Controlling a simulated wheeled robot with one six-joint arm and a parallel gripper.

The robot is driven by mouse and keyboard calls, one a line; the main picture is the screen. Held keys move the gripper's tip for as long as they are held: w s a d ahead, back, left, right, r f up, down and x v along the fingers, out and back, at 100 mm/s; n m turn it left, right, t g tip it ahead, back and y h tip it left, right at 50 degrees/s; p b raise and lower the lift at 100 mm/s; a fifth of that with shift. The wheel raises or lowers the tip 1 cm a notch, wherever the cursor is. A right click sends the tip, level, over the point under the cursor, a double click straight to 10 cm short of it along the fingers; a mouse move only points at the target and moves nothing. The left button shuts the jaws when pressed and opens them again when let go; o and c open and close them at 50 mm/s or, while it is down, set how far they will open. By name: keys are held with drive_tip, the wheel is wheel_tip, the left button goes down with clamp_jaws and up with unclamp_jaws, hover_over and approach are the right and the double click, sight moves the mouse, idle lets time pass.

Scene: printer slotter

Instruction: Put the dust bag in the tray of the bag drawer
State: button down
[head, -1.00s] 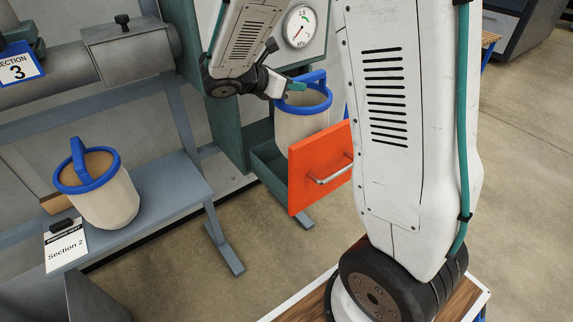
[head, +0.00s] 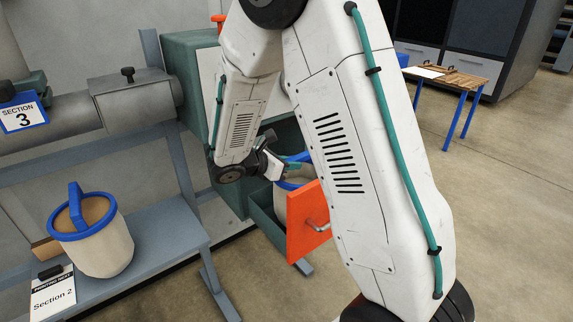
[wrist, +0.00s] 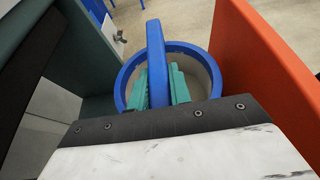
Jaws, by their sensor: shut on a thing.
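The dust bag (head: 281,204) is a cream bag with a blue rim and blue handle. It is upright in the open bag drawer, between the green cabinet and the orange drawer front (head: 304,238). My gripper (head: 297,160) is shut on its handle from above. In the wrist view the teal fingers of my gripper (wrist: 158,88) flank the blue handle of the dust bag (wrist: 155,45). The green tray wall (head: 262,217) shows left of the bag. The bag's bottom is hidden, so I cannot tell whether it touches the tray floor.
A second blue-rimmed bag (head: 106,246) stands on the grey bench (head: 165,232) at left, behind a "Section 2" card (head: 53,294). A "Section 3" sign (head: 22,114) hangs on the pipe. A wooden table (head: 455,78) stands at the back right. Floor right of my arm is clear.

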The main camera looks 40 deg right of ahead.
drive_tip(key=c, duration=1.3)
unclamp_jaws()
drive_tip(key=shift+f, duration=0.15)
drive_tip(key=shift+r, duration=0.2)
drive_tip(key=v, duration=1)
drive_tip(key=s+d+r+m+g+y, duration=0.1)
drive_tip(key=s+r+m+y, duration=0.3)
drive_tip(key=s, duration=0.4)
drive_tip(key=s+r+m+g+y, duration=0.1)
drive_tip(key=s+r+m+y, duration=0.1)
drive_tip(key=s+r+m, duration=0.35)
drive_tip(key=s+a+m+t+y, duration=0.1)
drive_tip(key=s+a+m+y, duration=0.2)
drive_tip(key=s, duration=0.4)
drive_tip(key=s+a+m+t+y, duration=0.2)
drive_tip(key=s+a+m+y, duration=0.2)
drive_tip(key=s+m, duration=0.2)
drive_tip(key=shift+s+r, duration=0.35)
drive_tip(key=shift+s, duration=0.1)
